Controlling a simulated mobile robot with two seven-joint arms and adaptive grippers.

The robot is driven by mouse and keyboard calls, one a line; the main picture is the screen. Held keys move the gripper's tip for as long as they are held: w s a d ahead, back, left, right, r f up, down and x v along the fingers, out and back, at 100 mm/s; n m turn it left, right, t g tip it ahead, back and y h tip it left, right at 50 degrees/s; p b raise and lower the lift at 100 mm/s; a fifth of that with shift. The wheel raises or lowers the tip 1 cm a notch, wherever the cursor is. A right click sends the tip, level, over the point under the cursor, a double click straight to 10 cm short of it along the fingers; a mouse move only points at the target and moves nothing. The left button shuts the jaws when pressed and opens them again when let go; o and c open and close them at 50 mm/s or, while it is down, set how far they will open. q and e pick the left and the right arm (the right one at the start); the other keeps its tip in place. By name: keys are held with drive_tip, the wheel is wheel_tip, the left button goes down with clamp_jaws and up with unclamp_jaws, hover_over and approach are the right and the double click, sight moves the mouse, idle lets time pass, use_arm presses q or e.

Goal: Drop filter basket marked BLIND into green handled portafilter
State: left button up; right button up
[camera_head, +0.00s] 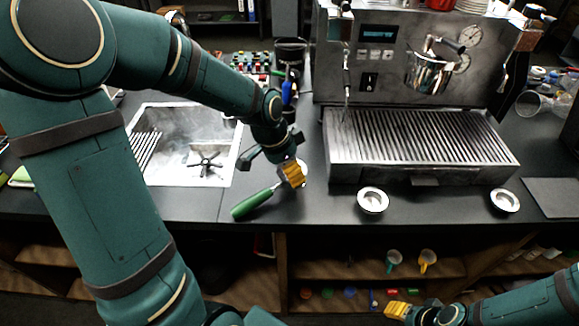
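The green handled portafilter (254,203) lies on the dark counter, its handle pointing to the lower left. Its head is mostly hidden behind my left gripper (292,176), whose yellow fingertips are right over it. I cannot tell whether these fingers are shut or hold anything. One metal filter basket (372,201) sits on the counter in front of the espresso machine. Another basket (504,201) sits farther right. No BLIND marking is readable on either. My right gripper (397,310) is low, in front of the shelves, away from the baskets; its finger opening is unclear.
The espresso machine (420,150) with its slatted drip tray stands behind the baskets. A sink (185,150) is at left. A dark mat (553,196) lies at the right. Green and yellow cups (427,261) stand on the shelf below. The counter between the two baskets is clear.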

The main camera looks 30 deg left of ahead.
use_arm(q)
drive_tip(key=o, duration=1.2)
drive_tip(key=shift+r, duration=0.1)
drive_tip(key=shift+r+p, duration=2.65)
drive_tip(key=shift+r, duration=0.8)
